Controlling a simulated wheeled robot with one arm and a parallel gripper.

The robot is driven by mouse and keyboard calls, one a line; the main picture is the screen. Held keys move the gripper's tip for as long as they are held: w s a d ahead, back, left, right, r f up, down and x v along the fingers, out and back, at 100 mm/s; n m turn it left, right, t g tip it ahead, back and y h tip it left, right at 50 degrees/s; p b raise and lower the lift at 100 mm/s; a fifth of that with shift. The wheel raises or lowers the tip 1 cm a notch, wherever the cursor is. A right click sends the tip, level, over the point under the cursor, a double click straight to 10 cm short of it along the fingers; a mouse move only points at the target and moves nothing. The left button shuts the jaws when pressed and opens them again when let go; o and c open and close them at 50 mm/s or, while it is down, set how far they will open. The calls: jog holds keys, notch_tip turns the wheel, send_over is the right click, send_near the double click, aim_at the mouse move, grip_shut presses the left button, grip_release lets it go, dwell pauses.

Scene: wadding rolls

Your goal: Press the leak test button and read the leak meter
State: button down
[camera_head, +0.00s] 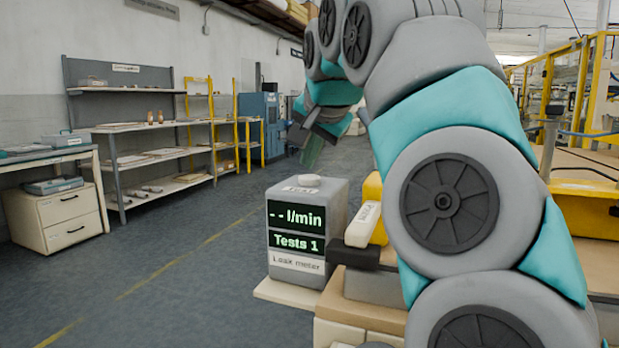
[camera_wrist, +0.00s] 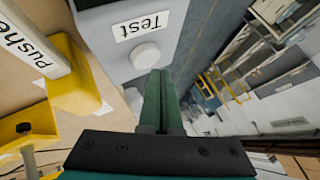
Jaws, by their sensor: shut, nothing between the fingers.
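The leak meter (camera_head: 283,262) is a grey box in the middle of the head view. Its screen (camera_head: 297,216) reads "- - l/min" in green, with "Tests 1" below. A round, pale test button (camera_head: 309,181) sits on its top; in the wrist view the button (camera_wrist: 145,56) lies beside a "Test" label (camera_wrist: 141,26). My gripper (camera_head: 309,166) is just above the meter's top, its green fingers shut and empty. In the wrist view the fingertips (camera_wrist: 159,73) appear close beside the button; I cannot tell whether they touch it.
A yellow pusher (camera_wrist: 78,80) with a white label stands close beside the meter. Shelves (camera_head: 165,155) and a drawer cabinet (camera_head: 60,218) stand at the left, with a blue machine (camera_head: 262,122) behind. The floor left of the meter is clear.

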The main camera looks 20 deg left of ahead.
aim_at(310, 178)
jog(key=shift+f+b, duration=0.4)
jog(key=shift+f+b, duration=0.5)
dwell(0.7)
jog(key=shift+r, duration=0.15)
jog(key=shift+r+p, duration=0.75)
jog(key=shift+r, duration=0.05)
jog(key=shift+r+p, duration=2.05)
jog(key=shift+r, duration=0.45)
